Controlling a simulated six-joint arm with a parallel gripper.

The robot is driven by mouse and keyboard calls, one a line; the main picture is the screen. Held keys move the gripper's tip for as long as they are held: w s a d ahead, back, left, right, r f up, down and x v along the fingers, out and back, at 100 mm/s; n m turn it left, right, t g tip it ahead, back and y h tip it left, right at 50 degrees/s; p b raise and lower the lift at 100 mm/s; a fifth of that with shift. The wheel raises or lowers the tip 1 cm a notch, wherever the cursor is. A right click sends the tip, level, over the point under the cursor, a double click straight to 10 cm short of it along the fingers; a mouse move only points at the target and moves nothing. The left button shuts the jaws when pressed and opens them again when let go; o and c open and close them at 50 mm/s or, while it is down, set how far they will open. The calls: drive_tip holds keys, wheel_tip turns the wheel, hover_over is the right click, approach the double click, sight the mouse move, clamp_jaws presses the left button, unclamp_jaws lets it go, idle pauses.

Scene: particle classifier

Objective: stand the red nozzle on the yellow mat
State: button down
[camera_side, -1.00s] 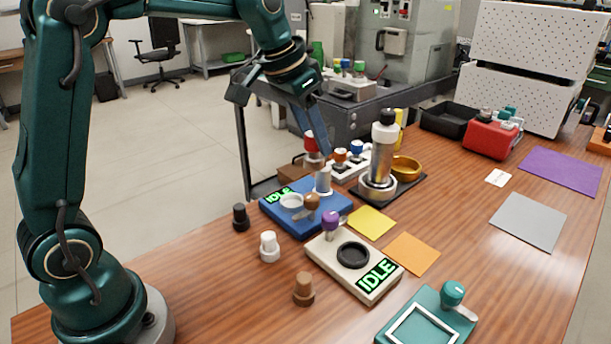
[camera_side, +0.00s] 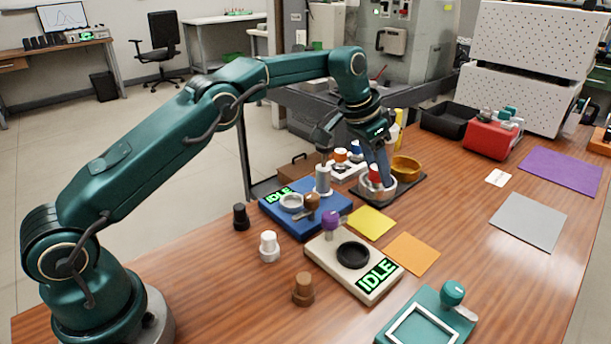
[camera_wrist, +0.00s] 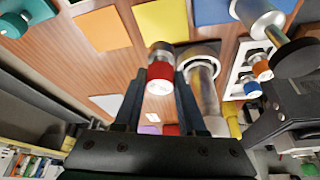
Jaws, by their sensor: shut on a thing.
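The red nozzle (camera_side: 375,171) is between the fingers of my gripper (camera_side: 380,180), which is shut on it. In the wrist view the nozzle (camera_wrist: 160,76) shows a red cap with a pale top, and a metal part beyond it. The yellow mat (camera_side: 371,222) lies bare on the table, in front of the held nozzle in the side view. In the wrist view the yellow mat (camera_wrist: 160,20) is above the nozzle. The nozzle is above the table; its lower end is partly hidden in the side view.
A metal column (camera_wrist: 206,88) with a white base ring (camera_side: 372,192) stands close beside the nozzle. A blue device (camera_side: 318,222) is left of the mat, a cream device (camera_side: 330,262) in front, and an orange mat (camera_side: 413,255) to the right. A brass bowl (camera_side: 406,168) is behind.

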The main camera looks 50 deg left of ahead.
sight(373, 198)
drive_tip(key=shift+f, duration=3.4)
drive_tip(key=shift+f, duration=0.1)
drive_tip(key=shift+c, duration=2.4)
unclamp_jaws()
